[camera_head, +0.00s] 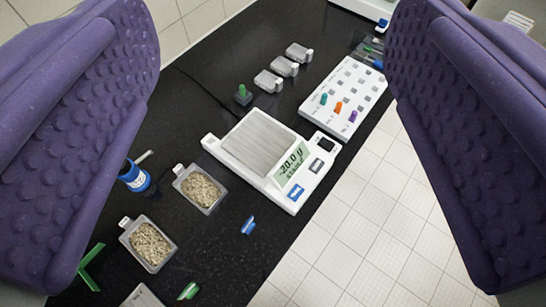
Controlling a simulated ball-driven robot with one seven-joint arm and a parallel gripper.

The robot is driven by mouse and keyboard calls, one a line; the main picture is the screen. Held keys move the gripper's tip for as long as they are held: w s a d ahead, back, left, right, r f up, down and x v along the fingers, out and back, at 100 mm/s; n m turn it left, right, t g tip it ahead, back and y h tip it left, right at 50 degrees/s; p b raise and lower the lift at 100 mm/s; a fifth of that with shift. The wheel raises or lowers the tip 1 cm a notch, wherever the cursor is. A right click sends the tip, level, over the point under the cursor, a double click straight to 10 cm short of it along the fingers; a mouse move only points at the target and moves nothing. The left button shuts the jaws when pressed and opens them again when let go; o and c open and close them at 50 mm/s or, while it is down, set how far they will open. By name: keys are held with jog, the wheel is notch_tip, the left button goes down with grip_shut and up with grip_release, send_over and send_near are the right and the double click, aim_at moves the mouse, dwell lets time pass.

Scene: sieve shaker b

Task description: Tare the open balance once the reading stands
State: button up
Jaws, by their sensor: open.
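The open balance (234,157) stands on the black bench in the middle of the view. Its ribbed grey pan (258,142) is bare. Its display (293,165) reads about -20.0 with a unit mark and a word that looks like STABLE. A blue key (296,192), a grey key (316,165) and a dark square (326,143) sit along its front edge; their labels are too small to read. My gripper (275,150) is open and empty, its purple padded fingers wide apart at the left and right edges, above the bench and clear of the balance.
The bench edge and tiled floor (370,220) lie at right.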

dwell(0.4)
grip_shut()
dwell(1.5)
